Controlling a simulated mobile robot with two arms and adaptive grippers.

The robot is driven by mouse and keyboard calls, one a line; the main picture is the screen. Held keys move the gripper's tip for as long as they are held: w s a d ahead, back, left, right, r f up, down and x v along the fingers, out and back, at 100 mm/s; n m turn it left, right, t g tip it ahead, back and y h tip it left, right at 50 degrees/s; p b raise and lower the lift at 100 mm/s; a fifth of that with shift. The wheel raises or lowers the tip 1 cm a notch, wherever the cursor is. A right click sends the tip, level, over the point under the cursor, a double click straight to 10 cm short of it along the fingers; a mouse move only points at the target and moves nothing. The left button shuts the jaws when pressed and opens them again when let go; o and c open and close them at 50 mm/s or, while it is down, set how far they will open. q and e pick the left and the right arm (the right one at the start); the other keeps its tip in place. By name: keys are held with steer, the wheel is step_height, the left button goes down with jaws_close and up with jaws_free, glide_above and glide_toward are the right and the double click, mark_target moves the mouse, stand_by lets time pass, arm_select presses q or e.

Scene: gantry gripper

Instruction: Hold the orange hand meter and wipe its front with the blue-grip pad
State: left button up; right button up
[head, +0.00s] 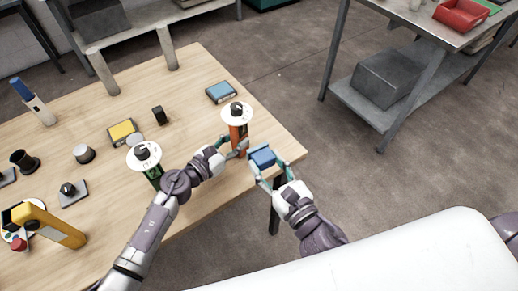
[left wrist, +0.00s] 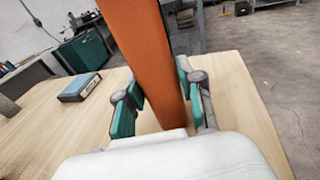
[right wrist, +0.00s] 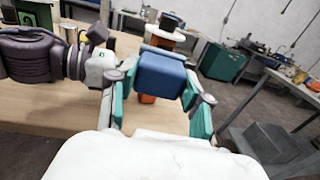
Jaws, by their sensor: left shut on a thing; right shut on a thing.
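The orange hand meter (head: 238,136) has a round white face with a black knob on top. It stands upright near the table's right edge. My left gripper (head: 240,150) is shut on its orange body, which fills the space between the fingers in the left wrist view (left wrist: 152,60). My right gripper (head: 268,172) is shut on the blue-grip pad (head: 262,157), just right of the meter and near the table edge. In the right wrist view the blue block (right wrist: 162,75) sits between the fingers and hides much of the meter behind it. I cannot tell whether pad and meter touch.
A green meter (head: 150,160) with a similar white dial stands left of my left arm. A blue box (head: 221,92) and a yellow box (head: 123,132) lie on the wooden table (head: 200,75). A yellow tool (head: 55,226) and small knobs are at the left. Metal shelving (head: 420,35) stands right.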

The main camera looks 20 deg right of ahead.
steer(key=n, duration=0.1)
steer(key=n+y, duration=0.1)
steer(key=shift+w+d+f+n, duration=0.1)
steer(key=shift+w+d+n, duration=0.05)
steer(key=shift+w+n, duration=0.25)
steer(key=n, duration=0.1)
steer(key=n+y, duration=0.1)
steer(key=w+n+g+y, duration=0.1)
steer(key=n, duration=0.1)
steer(key=shift+w+d+f, duration=0.1)
steer(key=shift+d+f, duration=0.15)
steer(key=shift+f, duration=0.1)
steer(key=shift+w+d+f+n+g+y, duration=0.25)
steer(key=shift+n+y, duration=0.1)
steer(key=shift+n, duration=0.55)
steer(key=shift+w+d+f+n+g+y, duration=0.1)
steer(key=shift+w+f+n+g+y, duration=0.2)
steer(key=shift+n, duration=0.6)
steer(key=shift+w+d+f+n+g+y, duration=0.2)
steer(key=shift+n+y, duration=0.25)
steer(key=shift+n, duration=0.45)
steer(key=shift+x, duration=2)
steer(key=shift+x, duration=1.1)
steer(key=shift+d, duration=0.1)
steer(key=w+d, duration=0.2)
steer(key=d, duration=0.1)
steer(key=shift+w, duration=0.2)
